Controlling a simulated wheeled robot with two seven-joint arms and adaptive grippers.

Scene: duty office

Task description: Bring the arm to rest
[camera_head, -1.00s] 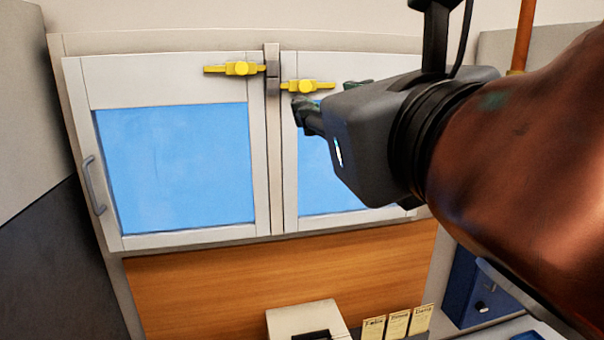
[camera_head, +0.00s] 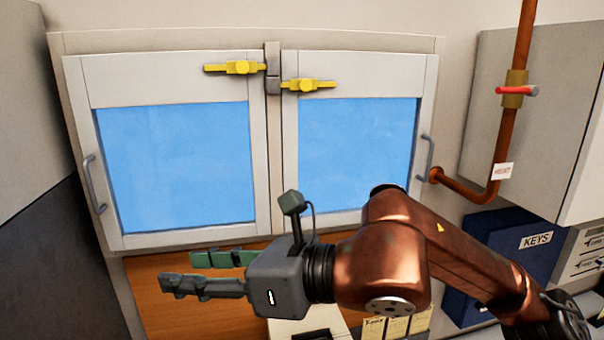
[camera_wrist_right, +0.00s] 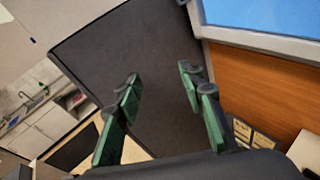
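My right arm (camera_head: 385,255) comes in from the lower right of the head view, with copper-coloured links. Its gripper (camera_head: 205,272) is in front of the wood panel, below the cabinet doors, and points left. In the right wrist view the gripper (camera_wrist_right: 160,92) has its two green-padded fingers spread apart with nothing between them. It is open and empty and seems clear of any surface. My left gripper is in neither view.
A wall cabinet has two blue-paned doors, left (camera_head: 175,165) and right (camera_head: 357,155), with yellow latches, left (camera_head: 240,68) and right (camera_head: 307,86). At right are a copper pipe (camera_head: 505,130) with a red-handled valve, a grey cabinet (camera_head: 545,110) and a blue KEYS box (camera_head: 500,240).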

